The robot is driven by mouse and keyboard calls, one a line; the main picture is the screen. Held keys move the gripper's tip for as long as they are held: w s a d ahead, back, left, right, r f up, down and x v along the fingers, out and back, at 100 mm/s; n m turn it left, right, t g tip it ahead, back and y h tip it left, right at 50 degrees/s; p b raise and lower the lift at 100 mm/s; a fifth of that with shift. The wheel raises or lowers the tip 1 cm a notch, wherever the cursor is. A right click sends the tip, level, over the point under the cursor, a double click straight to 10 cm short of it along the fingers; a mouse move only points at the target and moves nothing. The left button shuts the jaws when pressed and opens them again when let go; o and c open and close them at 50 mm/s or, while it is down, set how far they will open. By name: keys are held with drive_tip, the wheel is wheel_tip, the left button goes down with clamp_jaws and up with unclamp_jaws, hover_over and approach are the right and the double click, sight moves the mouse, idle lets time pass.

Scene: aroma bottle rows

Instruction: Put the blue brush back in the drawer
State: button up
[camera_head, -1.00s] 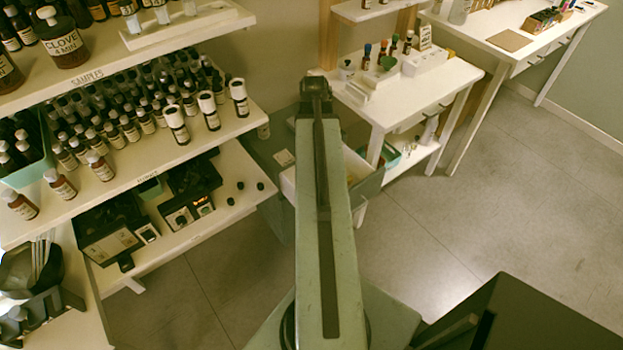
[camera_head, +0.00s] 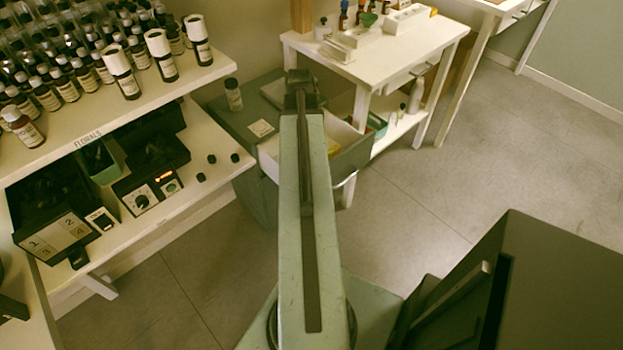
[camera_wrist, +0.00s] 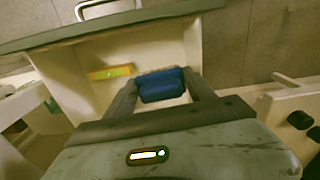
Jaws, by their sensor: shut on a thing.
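The blue brush (camera_wrist: 162,85) is between the two fingers of my gripper (camera_wrist: 161,82) in the wrist view. My gripper is shut on it, and only its blue block-like part shows clearly. The open drawer (camera_wrist: 150,58) lies below, with a cream inside and a grey-green front panel. The brush appears over the drawer; I cannot tell its height above the floor of it. In the head view the drawer (camera_head: 352,160) sticks out of a grey-green cabinet (camera_head: 262,185), and my arm hides the gripper and brush.
An orange and yellow-green item (camera_wrist: 110,72) lies in the drawer. A bottle (camera_head: 233,95) and a pale square (camera_head: 261,128) are on the cabinet top. Bottle shelves (camera_head: 150,80) stand left, a white table (camera_head: 385,60) behind right. Open floor (camera_head: 420,200) lies right.

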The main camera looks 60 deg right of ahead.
drive_tip(key=shift+m, duration=0.4)
drive_tip(key=f, duration=0.1)
drive_tip(key=f+b, duration=0.1)
drive_tip(key=f, duration=0.1)
drive_tip(key=s+d+f+b, duration=0.1)
drive_tip(key=f, duration=0.1)
wheel_tip(320, 180, down, 10)
drive_tip(key=b, duration=1)
drive_tip(key=shift+f+b, duration=0.1)
drive_tip(key=shift+b, duration=0.3)
drive_tip(key=o, duration=1.2)
wheel_tip(320, 180, up, 13)
drive_tip(key=p, duration=1.2)
drive_tip(key=shift+f+p, duration=0.1)
drive_tip(key=shift+p, duration=0.3)
drive_tip(key=shift+f, duration=0.15)
